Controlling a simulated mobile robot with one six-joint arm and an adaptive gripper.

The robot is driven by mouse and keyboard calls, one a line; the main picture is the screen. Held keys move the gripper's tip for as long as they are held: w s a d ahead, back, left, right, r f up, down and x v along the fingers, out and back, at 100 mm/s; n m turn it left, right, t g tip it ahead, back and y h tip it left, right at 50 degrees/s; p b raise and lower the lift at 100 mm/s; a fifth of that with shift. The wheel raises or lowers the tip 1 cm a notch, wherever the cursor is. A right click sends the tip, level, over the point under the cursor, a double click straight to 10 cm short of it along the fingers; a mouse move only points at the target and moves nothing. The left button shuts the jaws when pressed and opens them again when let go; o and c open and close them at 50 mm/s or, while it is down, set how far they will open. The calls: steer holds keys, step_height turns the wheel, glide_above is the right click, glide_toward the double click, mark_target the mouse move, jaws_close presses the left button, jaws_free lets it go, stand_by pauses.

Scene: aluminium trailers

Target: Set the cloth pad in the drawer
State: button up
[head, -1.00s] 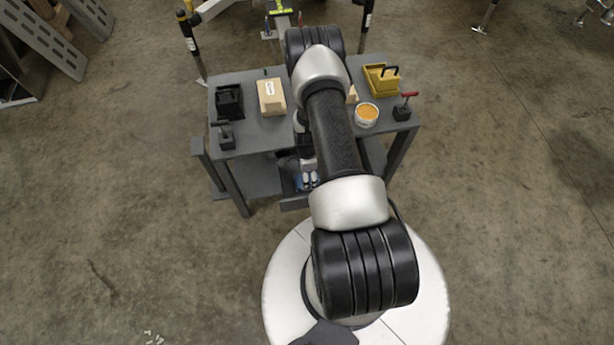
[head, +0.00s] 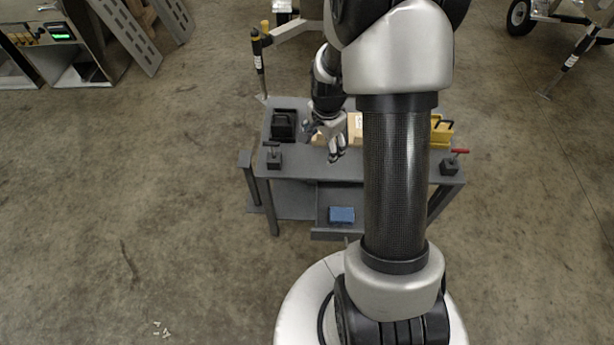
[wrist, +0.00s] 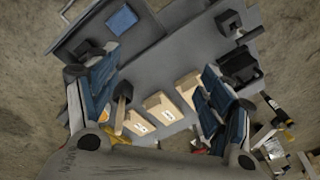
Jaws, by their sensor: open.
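The blue cloth pad (head: 342,214) lies flat inside the drawer (head: 334,235), which stands pulled out at the front of the grey workbench, below its top. In the wrist view the pad (wrist: 122,18) shows at the top, with the grey drawer (wrist: 85,35) around it. My gripper (head: 337,157) is above the workbench top, higher than the drawer and apart from the pad. Its blue-lined fingers (wrist: 157,68) are spread wide in the wrist view, with nothing between them.
The workbench top (head: 300,168) carries a black bin (head: 284,122), cardboard boxes (wrist: 166,108), a yellow bin (head: 441,128) and two clamps, left (head: 273,156) and right (head: 450,164). My arm hides part of the bench. Open floor lies left of it.

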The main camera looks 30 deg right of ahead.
steer(key=s+a+r+n+t, duration=0.1)
steer(key=s+a+r+n, duration=0.5)
steer(key=r, duration=0.5)
steer(key=s+a+r+n+t, duration=0.1)
steer(key=s+a+r+n, duration=0.5)
steer(key=r, duration=0.4)
steer(key=s+a+r+n+t, duration=0.1)
steer(key=s+a+r+n, duration=0.2)
steer(key=s, duration=0.6)
steer(key=shift+a+n+y, duration=0.3)
steer(key=shift+a+n, duration=0.2)
steer(key=shift+a, duration=0.35)
